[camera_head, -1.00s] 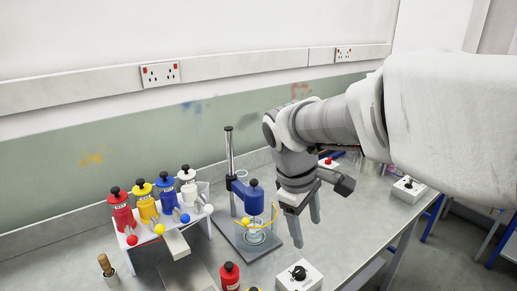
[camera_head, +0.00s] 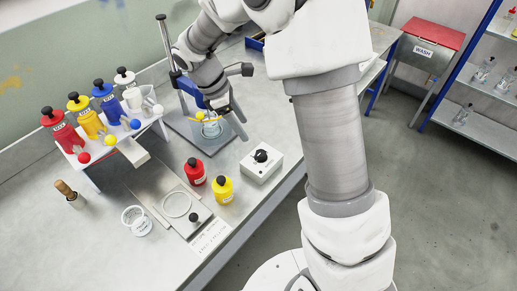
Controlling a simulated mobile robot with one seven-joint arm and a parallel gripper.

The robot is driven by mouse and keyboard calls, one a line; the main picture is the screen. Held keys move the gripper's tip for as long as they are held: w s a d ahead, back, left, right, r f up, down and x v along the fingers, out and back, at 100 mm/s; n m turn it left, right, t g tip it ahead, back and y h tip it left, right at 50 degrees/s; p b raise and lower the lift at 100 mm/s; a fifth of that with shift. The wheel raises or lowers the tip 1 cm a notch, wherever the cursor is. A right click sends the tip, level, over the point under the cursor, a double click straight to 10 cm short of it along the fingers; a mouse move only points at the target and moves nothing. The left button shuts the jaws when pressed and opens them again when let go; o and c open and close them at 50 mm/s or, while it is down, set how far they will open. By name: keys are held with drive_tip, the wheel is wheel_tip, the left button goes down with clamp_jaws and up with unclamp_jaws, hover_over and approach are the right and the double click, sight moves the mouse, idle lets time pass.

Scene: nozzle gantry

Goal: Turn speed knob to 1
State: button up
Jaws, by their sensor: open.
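A white box (camera_head: 261,167) with a black round knob (camera_head: 261,156) on top stands near the front edge of the bench. It may be the speed knob; its markings are too small to read. My gripper (camera_head: 236,119) is open, behind and left of the box. Its fingers point down towards the bench, beside the beaker stand. It looks apart from the knob, and nothing shows between the fingers. My gripper and wrist hide part of the stand (camera_head: 166,45) and its beaker (camera_head: 211,128).
A red bottle (camera_head: 195,172) and a yellow bottle (camera_head: 222,190) stand just left of the box. A rack (camera_head: 153,121) of coloured dispensers, a scale (camera_head: 180,215) and a white tub (camera_head: 136,220) are further left. The floor lies beyond the bench's right edge.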

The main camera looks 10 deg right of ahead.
sight(260, 153)
drive_tip(key=x, duration=1.2)
drive_tip(key=shift+f+b, duration=0.1)
drive_tip(key=shift+b, duration=0.2)
clamp_jaws()
